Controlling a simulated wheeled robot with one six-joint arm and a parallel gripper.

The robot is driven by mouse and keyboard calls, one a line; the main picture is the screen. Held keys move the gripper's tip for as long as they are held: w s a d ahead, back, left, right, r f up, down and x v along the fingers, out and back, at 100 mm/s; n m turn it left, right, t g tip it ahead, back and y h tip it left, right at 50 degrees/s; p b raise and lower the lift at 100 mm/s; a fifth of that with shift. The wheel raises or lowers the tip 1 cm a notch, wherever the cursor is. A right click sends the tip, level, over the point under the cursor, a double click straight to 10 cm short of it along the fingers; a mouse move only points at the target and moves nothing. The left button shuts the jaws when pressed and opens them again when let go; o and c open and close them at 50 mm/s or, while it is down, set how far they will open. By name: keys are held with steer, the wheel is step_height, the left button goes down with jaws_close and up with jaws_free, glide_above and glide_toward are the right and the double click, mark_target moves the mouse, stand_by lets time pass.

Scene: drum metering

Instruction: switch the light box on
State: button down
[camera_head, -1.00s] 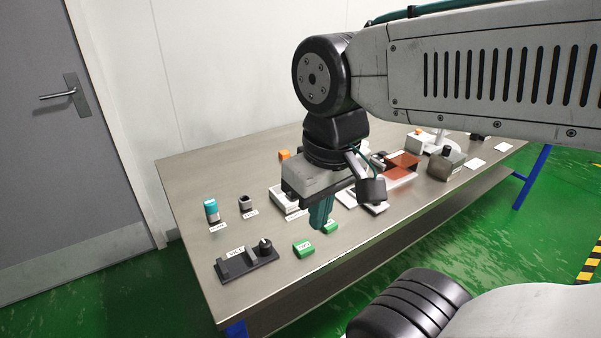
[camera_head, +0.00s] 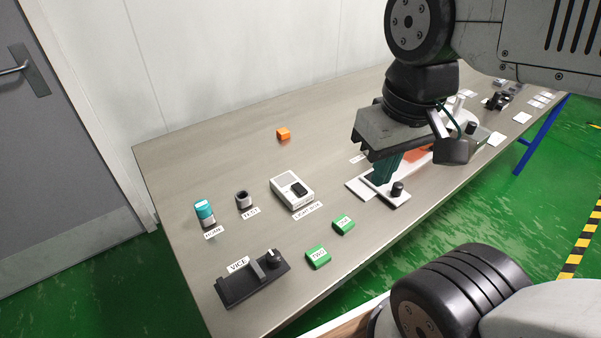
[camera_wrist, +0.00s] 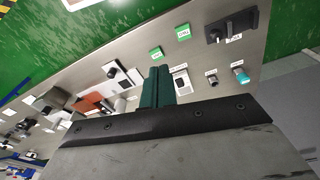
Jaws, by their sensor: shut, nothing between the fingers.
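The light box (camera_head: 291,188) is a small white box with a black rocker switch (camera_head: 299,188) on its face and a "LIGHT BOX" label in front. It stands on the bench, left of my gripper in the head view. I cannot tell the switch's position. In the wrist view the light box (camera_wrist: 181,82) shows partly, just right of the fingers. My gripper (camera_head: 381,180) has teal fingers, closed together and empty, pointing down beside a white plate with a black knob. The fingers also show in the wrist view (camera_wrist: 157,86).
On the bench (camera_head: 190,160) stand a teal-topped horn (camera_head: 204,212), a small dark-topped cylinder (camera_head: 243,201), a black vice (camera_head: 252,278), green blocks (camera_head: 318,257) and (camera_head: 343,224), and an orange cube (camera_head: 283,134).

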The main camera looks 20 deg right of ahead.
steer(key=w+a+n, duration=0.1)
steer(key=w+n, duration=0.9)
steer(key=w, duration=0.2)
steer(key=n+g, duration=0.1)
steer(key=n, duration=0.9)
glide_above(297, 185)
step_height(297, 185, down, 7)
steer(key=shift+r, duration=0.2)
steer(key=shift+f, duration=0.1)
step_height(297, 185, down, 14)
steer(key=shift+r, duration=0.1)
